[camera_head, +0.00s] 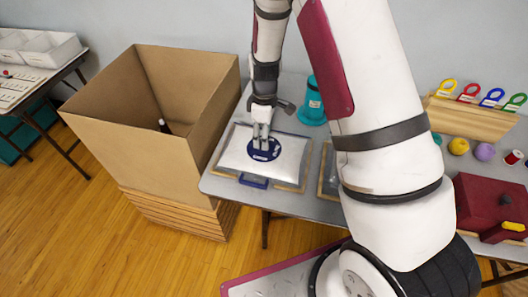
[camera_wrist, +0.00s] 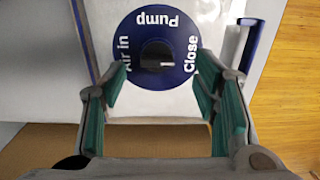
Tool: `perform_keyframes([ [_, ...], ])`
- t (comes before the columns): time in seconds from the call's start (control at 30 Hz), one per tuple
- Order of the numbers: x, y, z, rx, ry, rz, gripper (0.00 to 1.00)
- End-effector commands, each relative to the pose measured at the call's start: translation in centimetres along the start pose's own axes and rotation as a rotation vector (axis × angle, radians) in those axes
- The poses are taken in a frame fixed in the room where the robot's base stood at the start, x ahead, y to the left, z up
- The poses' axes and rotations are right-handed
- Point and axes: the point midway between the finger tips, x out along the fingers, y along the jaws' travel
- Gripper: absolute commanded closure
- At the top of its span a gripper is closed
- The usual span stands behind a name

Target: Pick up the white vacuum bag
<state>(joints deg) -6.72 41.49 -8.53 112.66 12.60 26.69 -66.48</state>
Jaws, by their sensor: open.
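The white vacuum bag (camera_head: 236,154) lies flat on a shallow wood-edged tray (camera_head: 290,187) on the table. It has a round dark-blue valve disc (camera_head: 272,155) on top and a blue piece (camera_head: 254,182) at its front edge. My gripper (camera_head: 262,144) points down over the valve disc, with its fingertips at or just above it. In the wrist view the jaws (camera_wrist: 165,98) stand open and empty, with green pads on either side. The disc (camera_wrist: 183,72), printed "Pump", "Air in" and "Close", has a black centre knob. I cannot tell whether the fingers touch the bag.
A large open cardboard box (camera_head: 135,150) stands left of the table on slatted wood. A teal canister (camera_head: 312,103) stands behind the bag. A second tray (camera_head: 327,172) is partly hidden by my arm. Coloured loops, balls and a dark-red box (camera_head: 480,205) are at right.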

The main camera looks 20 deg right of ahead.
Motion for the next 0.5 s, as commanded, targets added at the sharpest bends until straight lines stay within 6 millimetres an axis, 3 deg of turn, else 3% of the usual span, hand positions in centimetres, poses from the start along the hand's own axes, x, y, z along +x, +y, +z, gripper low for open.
perform_keyframes([
  [0.2, 2.9, 0.3, -0.2, 0.000, -0.001, -0.002, 0.45],
  [0.5, 3.5, 0.3, -0.2, -0.001, 0.000, 0.000, 0.45],
])
